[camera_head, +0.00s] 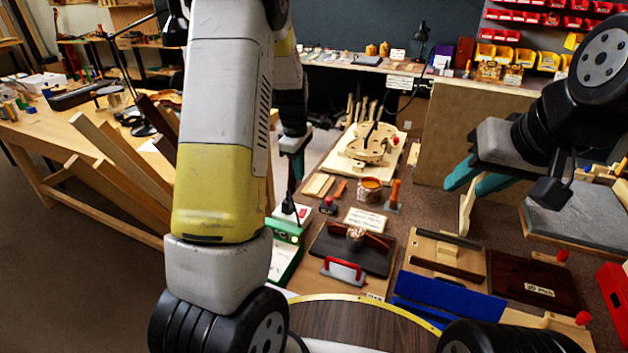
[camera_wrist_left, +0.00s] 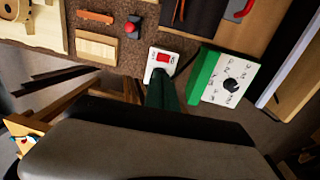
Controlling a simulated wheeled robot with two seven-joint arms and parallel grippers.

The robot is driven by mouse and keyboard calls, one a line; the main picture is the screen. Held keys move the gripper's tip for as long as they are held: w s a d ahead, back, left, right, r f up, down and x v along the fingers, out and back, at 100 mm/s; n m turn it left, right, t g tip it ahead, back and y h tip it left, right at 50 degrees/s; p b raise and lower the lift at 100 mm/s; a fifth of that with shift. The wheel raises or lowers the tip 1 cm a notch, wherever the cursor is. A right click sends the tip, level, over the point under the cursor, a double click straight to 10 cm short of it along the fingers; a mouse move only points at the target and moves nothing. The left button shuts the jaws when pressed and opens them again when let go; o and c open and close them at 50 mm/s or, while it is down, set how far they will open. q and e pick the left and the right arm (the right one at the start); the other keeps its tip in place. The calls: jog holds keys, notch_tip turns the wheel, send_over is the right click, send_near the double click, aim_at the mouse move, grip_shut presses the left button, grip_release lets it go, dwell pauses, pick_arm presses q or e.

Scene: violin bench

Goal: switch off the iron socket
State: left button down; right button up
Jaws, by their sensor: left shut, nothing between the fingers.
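The iron socket is a small white block with a red rocker switch; it shows in the left wrist view (camera_wrist_left: 163,58) and partly in the head view (camera_head: 303,212). Which way the rocker is tipped cannot be told. My left gripper (camera_head: 293,185) is shut and empty, pointing down over the socket. In the left wrist view its dark green fingers (camera_wrist_left: 160,82) reach the socket's near edge; whether they touch it is unclear.
A green box with a dial (camera_wrist_left: 230,80) stands right beside the socket. A red-topped button (camera_wrist_left: 132,25) is close on the other side. A dark mat with a red-handled tool (camera_head: 344,270) lies to the right. A violin body (camera_head: 370,143) lies farther back.

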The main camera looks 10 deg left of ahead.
aim_at(304, 210)
pick_arm(q)
jog(key=shift+f, duration=0.1)
jog(key=f, duration=0.4)
jog(key=w+f, duration=0.1)
jog(key=f, duration=0.8)
jog(key=shift+w+d+f, duration=0.2)
jog(key=shift+w+f, duration=0.15)
